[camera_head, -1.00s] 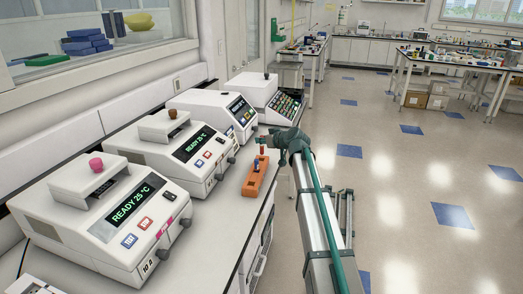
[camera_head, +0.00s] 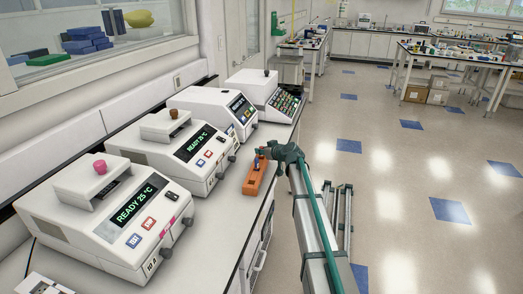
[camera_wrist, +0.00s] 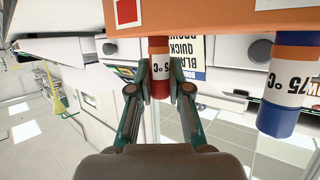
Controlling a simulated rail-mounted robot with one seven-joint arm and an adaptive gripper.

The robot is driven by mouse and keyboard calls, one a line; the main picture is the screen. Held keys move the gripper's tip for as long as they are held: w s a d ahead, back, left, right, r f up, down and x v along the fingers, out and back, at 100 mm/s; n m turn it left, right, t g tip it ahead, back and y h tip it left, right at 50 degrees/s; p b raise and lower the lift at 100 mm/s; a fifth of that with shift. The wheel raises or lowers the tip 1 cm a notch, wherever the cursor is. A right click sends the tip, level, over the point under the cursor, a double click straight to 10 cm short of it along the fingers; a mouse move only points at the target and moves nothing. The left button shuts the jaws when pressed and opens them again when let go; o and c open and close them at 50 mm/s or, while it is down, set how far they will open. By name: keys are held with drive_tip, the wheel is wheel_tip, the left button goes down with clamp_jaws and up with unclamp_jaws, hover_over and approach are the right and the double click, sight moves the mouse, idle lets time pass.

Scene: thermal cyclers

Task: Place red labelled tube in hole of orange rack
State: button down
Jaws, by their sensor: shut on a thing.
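The orange rack (camera_head: 256,183) lies on the bench beside the thermal cyclers; its orange side (camera_wrist: 215,22) spans the top of the wrist view, which looks upside down. My gripper (camera_head: 262,152) is at the rack's far end. In the wrist view my gripper (camera_wrist: 160,85) is shut on the red tube (camera_wrist: 159,68), which has a white "°C" label. The tube's red end meets the rack's edge; I cannot tell how deep it sits. A blue-capped tube (camera_wrist: 290,85) with a "75 °C" label stands in the rack beside it. The red tube is hidden in the head view.
Thermal cyclers with "READY 25 °C" screens (camera_head: 135,203) (camera_head: 192,143) line the bench left of the rack. More white machines (camera_head: 213,111) stand behind. The bench's front edge runs close to the rack's right, with open floor beyond.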

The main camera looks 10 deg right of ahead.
drive_tip(key=shift+f, duration=0.2)
drive_tip(key=c, duration=1.1)
unclamp_jaws()
drive_tip(key=shift+r, duration=0.1)
drive_tip(key=shift+r, duration=0.2)
drive_tip(key=b+v, duration=0.3)
drive_tip(key=v, duration=0.9)
drive_tip(key=shift+f, duration=0.15)
